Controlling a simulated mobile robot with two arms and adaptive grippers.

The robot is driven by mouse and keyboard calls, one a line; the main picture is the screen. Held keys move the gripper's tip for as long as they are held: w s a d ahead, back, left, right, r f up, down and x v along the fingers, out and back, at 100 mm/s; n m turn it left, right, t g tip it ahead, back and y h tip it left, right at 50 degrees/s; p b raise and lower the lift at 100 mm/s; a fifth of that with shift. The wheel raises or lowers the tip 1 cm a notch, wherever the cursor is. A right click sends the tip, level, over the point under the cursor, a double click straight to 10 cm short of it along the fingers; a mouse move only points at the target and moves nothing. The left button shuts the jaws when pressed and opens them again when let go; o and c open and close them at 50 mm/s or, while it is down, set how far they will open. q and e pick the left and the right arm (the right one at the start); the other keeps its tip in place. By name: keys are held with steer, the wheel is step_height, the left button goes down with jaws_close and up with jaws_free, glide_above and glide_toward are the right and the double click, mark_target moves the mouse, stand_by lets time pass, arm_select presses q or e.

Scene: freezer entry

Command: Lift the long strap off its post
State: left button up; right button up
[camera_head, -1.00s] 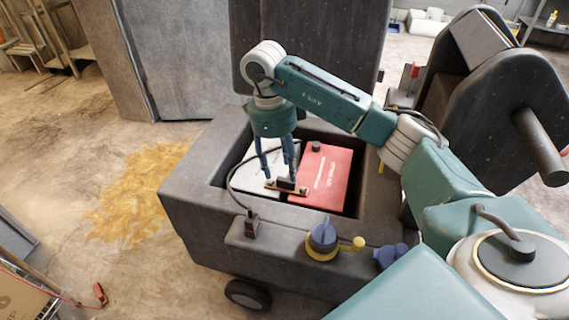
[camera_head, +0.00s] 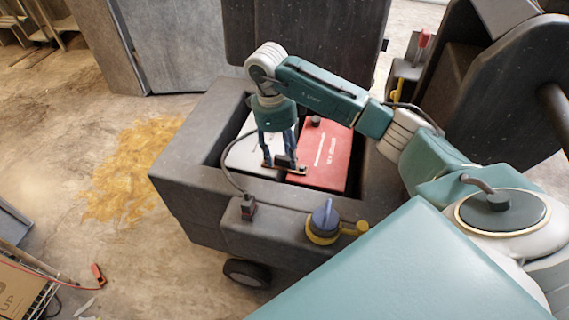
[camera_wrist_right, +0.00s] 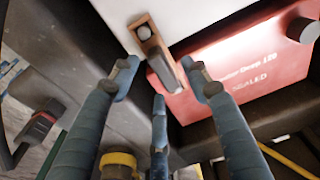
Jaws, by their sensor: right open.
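The long strap (camera_wrist_right: 152,48) is a short copper-brown bar in the right wrist view. A round silver post top (camera_wrist_right: 144,33) shows at its upper end, and a dark grey block (camera_wrist_right: 164,73) covers its lower end. In the head view the strap (camera_head: 291,169) lies across the white battery (camera_head: 246,155) and the red battery (camera_head: 326,156). My right gripper (camera_wrist_right: 160,85) is open, pointing down, its blue fingers spread around the strap's lower part. I cannot tell whether they touch it. It also shows in the head view (camera_head: 281,160). My left gripper is out of view.
The batteries sit in the deep bay of a dark grey vehicle (camera_head: 190,165) with raised walls. A blue-and-yellow rotary switch (camera_head: 324,222) and a black cable plug (camera_head: 248,207) are on its near edge. A yellow spill (camera_head: 130,170) lies on the floor at left.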

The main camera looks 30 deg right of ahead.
mark_target(283, 158)
steer(key=shift+f, duration=0.75)
steer(key=c, duration=1.1)
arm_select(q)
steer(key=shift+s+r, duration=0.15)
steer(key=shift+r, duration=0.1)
arm_select(e)
jaws_close()
steer(key=shift+d+r, duration=0.1)
steer(key=shift+r, duration=0.15)
step_height(283, 158, up, 8)
steer(key=shift+f+p, duration=0.15)
steer(key=shift+p, duration=0.35)
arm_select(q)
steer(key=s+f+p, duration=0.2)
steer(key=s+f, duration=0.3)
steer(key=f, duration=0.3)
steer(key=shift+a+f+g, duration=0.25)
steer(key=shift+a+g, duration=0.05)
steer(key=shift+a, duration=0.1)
arm_select(e)
step_height(283, 158, up, 4)
steer(key=shift+f, duration=0.15)
